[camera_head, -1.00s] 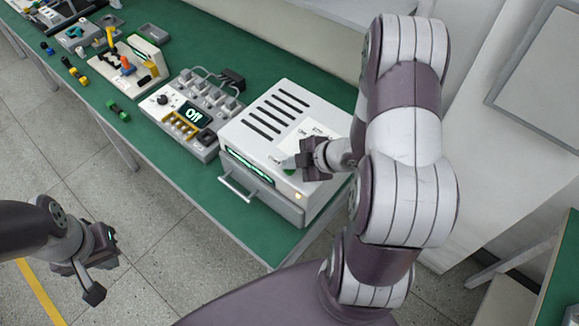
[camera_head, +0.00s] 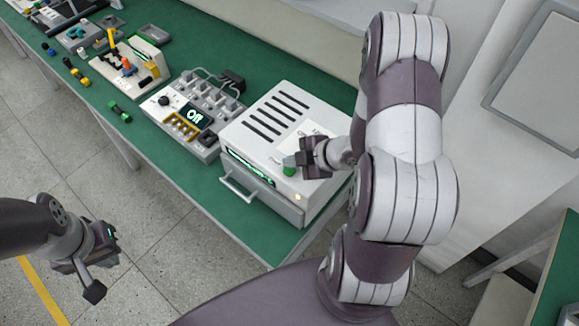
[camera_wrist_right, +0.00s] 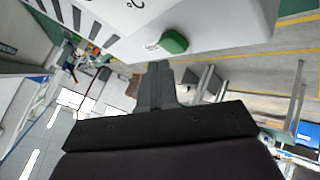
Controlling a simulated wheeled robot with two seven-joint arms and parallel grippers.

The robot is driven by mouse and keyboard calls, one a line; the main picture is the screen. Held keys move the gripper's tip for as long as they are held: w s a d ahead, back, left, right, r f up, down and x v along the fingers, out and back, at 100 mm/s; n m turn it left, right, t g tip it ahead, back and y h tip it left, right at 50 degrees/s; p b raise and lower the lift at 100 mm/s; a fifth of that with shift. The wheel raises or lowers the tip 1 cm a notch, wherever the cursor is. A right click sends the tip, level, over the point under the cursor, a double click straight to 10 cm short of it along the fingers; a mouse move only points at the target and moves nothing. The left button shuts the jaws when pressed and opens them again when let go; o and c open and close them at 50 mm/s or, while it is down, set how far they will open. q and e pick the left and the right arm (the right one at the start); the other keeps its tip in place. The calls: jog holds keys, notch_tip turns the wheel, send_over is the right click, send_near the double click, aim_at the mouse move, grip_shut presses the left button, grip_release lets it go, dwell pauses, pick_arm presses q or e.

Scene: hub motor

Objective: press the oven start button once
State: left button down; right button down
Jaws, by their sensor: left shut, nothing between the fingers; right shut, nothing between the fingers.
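The oven (camera_head: 235,150) is a white box with dark slots in its top and a front handle, standing on the green bench. Its green start button (camera_head: 289,172) sits on the top near the front edge. It also shows in the right wrist view (camera_wrist_right: 173,42). My right gripper (camera_head: 291,160) is shut and empty. Its fingertips are close to the button, just behind it in the head view. In the right wrist view the fingertips (camera_wrist_right: 160,68) appear just below the button, with a small gap. My left gripper (camera_head: 104,276) is shut and empty, over the floor at lower left.
Farther left are a tool holder (camera_head: 120,62) and small coloured parts (camera_head: 118,110) on the bench. A white cabinet (camera_head: 500,110) stands at the right. The floor at lower left is open.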

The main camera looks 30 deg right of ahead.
aim_at(293, 172)
jog(key=shift+r, duration=0.1)
notch_tip(293, 172, up, 5)
jog(key=p, duration=0.5)
dwell(0.6)
